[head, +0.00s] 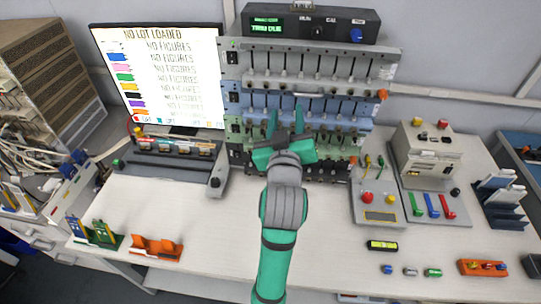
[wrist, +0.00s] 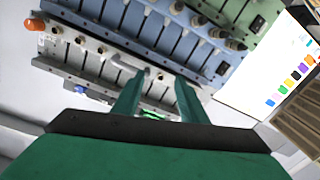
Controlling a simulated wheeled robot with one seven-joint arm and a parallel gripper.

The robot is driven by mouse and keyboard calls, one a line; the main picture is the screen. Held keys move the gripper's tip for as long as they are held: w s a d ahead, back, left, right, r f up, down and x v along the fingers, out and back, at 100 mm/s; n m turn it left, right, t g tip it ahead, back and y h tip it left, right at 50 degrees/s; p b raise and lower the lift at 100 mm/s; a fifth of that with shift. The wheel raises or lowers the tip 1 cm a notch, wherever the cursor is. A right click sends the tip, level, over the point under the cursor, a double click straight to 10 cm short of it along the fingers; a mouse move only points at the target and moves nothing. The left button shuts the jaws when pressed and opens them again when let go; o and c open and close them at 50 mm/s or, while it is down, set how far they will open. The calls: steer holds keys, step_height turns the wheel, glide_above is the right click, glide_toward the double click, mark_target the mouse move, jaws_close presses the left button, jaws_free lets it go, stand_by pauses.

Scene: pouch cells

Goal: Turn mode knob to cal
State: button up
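The mode knob (head: 318,32) is a small dark knob on the black control box (head: 280,23) on top of the rack. Small white labels sit above it, too small to read surely, and I cannot tell which way it points. My gripper (head: 286,118) is in front of the rack's lower rows, below the box and apart from the knob. In the wrist view my gripper (wrist: 158,88) has its two green fingers spread with nothing between them. The knob is not clear there; a blue knob (wrist: 79,89) and a bit of green display show near the gripper.
The box carries a green-lit display (head: 266,27) and a blue knob (head: 356,35). The rack (head: 325,57) has several rows of clamps and an orange knob at its right. A monitor (head: 160,75) stands left; a press-like machine (head: 428,150) stands right.

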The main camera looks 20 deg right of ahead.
steer(key=s+a+f+n+y, duration=0.1)
steer(key=a+f, duration=0.4)
steer(key=f, duration=0.5)
steer(key=shift+s+y, duration=0.3)
steer(key=m+h, duration=0.3)
glide_toward(317, 36)
steer(key=x, duration=0.7)
steer(key=shift+w+d+r, duration=0.1)
steer(key=shift+w+d, duration=0.05)
jaws_close()
